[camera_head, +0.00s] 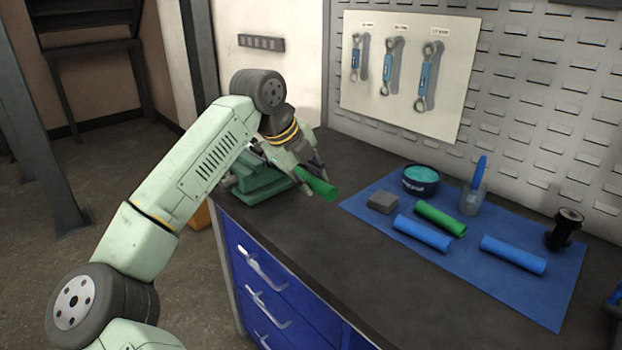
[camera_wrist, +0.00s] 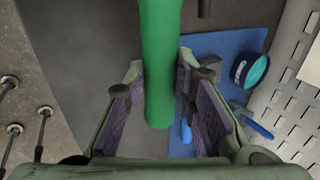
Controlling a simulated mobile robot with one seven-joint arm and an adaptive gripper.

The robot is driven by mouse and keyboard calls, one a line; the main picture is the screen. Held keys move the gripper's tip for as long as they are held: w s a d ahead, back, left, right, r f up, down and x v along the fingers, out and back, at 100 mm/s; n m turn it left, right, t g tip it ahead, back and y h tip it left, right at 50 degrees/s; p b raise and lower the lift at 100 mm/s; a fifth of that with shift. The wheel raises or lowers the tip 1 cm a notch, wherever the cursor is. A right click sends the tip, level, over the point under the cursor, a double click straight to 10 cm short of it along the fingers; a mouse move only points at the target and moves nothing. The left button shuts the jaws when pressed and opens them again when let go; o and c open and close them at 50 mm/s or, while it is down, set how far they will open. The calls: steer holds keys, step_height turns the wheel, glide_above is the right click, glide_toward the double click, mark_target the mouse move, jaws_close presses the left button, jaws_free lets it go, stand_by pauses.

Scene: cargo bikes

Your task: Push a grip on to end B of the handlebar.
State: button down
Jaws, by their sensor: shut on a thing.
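My gripper (camera_head: 300,167) is shut on a green grip (camera_head: 318,185), a smooth tube. It holds the grip above the bench, just right of the green vise (camera_head: 262,188). In the wrist view the grip (camera_wrist: 160,50) runs from the top edge down between my two fingers (camera_wrist: 164,88). My arm and gripper cover much of the vise's upper part. Another green grip (camera_head: 440,218) and two blue grips (camera_head: 422,233) (camera_head: 512,254) lie on the blue mat (camera_head: 380,210).
Wrenches (camera_head: 391,66) hang on the back wall. The bench top (camera_head: 350,255) in front of the mat is clear.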

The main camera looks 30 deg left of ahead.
steer(key=shift+a, duration=0.1)
steer(key=shift+w+a+p, duration=0.3)
steer(key=shift+a+p, duration=0.15)
steer(key=shift+a, duration=0.4)
steer(key=shift+w+a+p, duration=0.35)
steer(key=shift+a+p, duration=0.1)
steer(key=shift+a, duration=0.35)
steer(key=shift+w+a+p, duration=0.3)
steer(key=shift+a+p, duration=0.15)
steer(key=shift+a, duration=0.4)
steer(key=shift+w+a, duration=0.1)
steer(key=shift+a, duration=0.3)
steer(key=c, duration=1.2)
jaws_free()
steer(key=shift+c, duration=0.2)
steer(key=shift+d, duration=0.1)
